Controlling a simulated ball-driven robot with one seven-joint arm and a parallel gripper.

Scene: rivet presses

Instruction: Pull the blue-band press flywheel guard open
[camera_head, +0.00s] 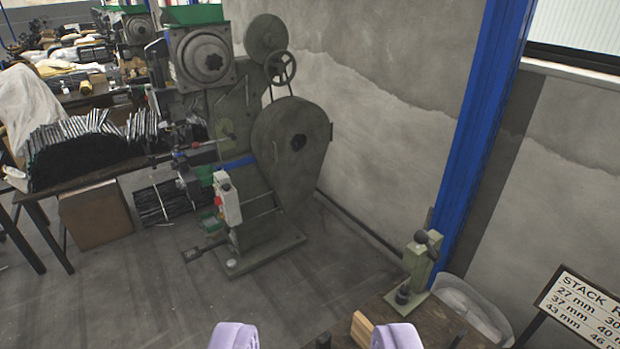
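The press with a blue band (238,162) stands on the floor left of centre, against the grey wall.
A wooden bench (398,318) with a small green hand tool (420,262) stands at the lower right, near a sign (588,308) and a blue post (482,120). A table of dark strips (75,150) stands left.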

